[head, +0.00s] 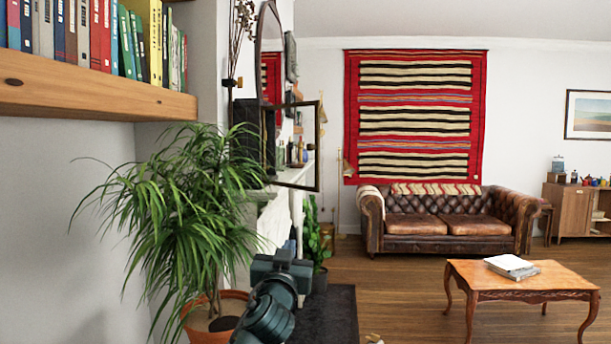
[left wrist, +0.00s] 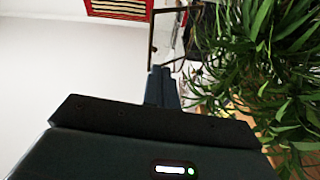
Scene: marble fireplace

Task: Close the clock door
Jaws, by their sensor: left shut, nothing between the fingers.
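The clock door (head: 320,147) is a thin dark frame with a clear pane. It stands swung open, sticking out to the right from the dark clock case (head: 246,125) on the mantel. Part of the case is hidden by plant leaves. My left gripper (head: 283,258) is below the door and apart from it, shut and empty, in front of the fireplace. In the left wrist view my shut fingers (left wrist: 162,86) point toward the door frame (left wrist: 152,38), which lies beyond them. My right gripper is in neither view.
A bushy potted plant (head: 190,200) stands left of my left gripper, close to the clock. Bottles (head: 290,152) stand on the mantel behind the door pane. A mirror (head: 268,55) hangs above. The floor (head: 400,290) to the right is open before the table (head: 525,280).

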